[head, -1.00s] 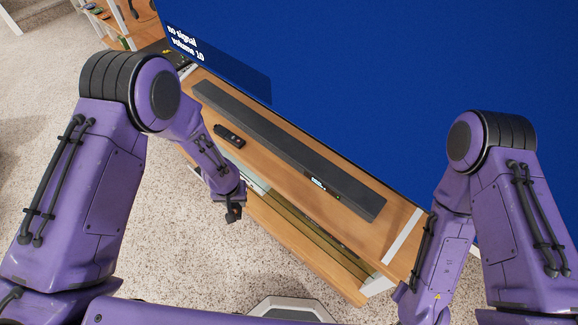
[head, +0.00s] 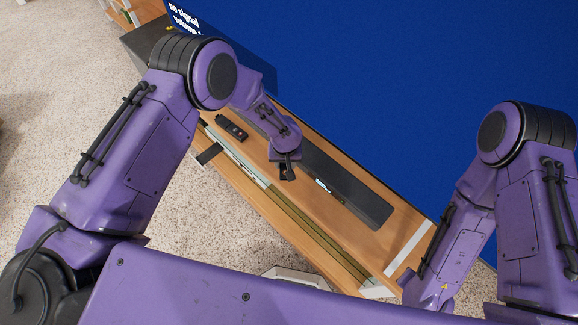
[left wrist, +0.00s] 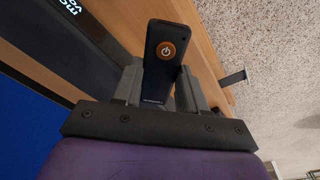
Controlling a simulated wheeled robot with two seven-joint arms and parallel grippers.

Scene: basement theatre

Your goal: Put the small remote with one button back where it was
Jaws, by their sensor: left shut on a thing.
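My left gripper (head: 287,172) is over the wooden TV stand (head: 318,214), in front of the dark soundbar. In the left wrist view it is shut on the small remote (left wrist: 157,85), a slim black remote with one orange power button. The remote sticks out from between the two fingers, button side facing the camera. In the head view the held remote is too small and dark to make out clearly. My right arm is at the right, with its fingers out of sight.
The soundbar (head: 355,195) lies along the stand below a large blue TV screen (head: 400,60). Bare wood shows in front of the soundbar. Speckled carpet (head: 70,120) is at the left.

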